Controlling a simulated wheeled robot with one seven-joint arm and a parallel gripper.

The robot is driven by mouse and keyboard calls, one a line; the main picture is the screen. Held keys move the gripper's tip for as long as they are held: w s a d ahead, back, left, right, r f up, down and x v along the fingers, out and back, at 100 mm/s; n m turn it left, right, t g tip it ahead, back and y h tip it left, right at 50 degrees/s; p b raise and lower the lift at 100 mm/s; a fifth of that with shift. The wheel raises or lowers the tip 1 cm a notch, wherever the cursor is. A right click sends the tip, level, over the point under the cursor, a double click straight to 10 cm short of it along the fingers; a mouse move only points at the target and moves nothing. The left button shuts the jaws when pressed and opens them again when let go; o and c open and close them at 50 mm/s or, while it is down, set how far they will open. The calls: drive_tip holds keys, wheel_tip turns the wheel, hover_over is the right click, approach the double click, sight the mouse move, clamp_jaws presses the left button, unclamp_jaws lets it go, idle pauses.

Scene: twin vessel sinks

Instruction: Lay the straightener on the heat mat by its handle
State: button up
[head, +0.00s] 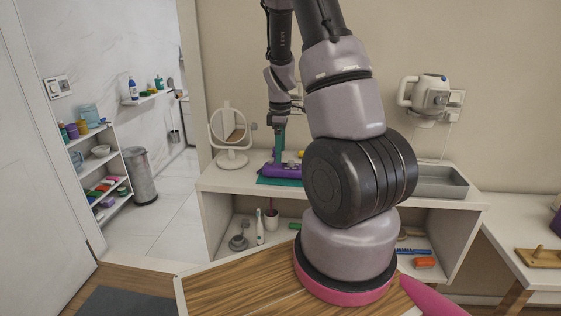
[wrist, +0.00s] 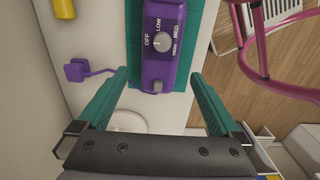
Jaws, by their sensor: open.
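The purple straightener (head: 290,171) lies on the teal heat mat (head: 266,181) on the shelf top. In the wrist view its body (wrist: 163,20) shows a dial marked OFF, LOW, MED and HIGH, with the mat (wrist: 206,32) under it. My gripper (wrist: 160,78) is open, its teal fingers on either side of the straightener's dial end, with a gap to each side and nothing held. In the head view my gripper (head: 279,150) is just above the straightener. My arm partly hides the shelf top.
A round mirror (head: 228,130) stands left of the mat. A grey tray (head: 442,181) is at the right, below a wall-mounted hair dryer (head: 428,94). In the wrist view a purple plug-like piece (wrist: 78,71) with a cord and a yellow item (wrist: 32,18) lie to the left.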

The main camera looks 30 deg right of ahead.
drive_tip(key=s+a+r+m+t+y, duration=0.15)
drive_tip(key=s+a+r+m, duration=0.25)
drive_tip(key=r, duration=0.7)
drive_tip(key=s+a+r+m+t, duration=0.2)
drive_tip(key=s+a+r+m, duration=0.2)
drive_tip(key=r, duration=0.8)
drive_tip(key=s+a+r+m+t, duration=0.3)
drive_tip(key=s+a+r+m, duration=0.2)
drive_tip(key=s, duration=0.6)
wheel_tip(320, 180, up, 2)
drive_tip(key=shift+s+a+r+m+t, duration=0.1)
drive_tip(key=shift+s+a+m+t, duration=0.2)
drive_tip(key=shift+m, duration=0.9)
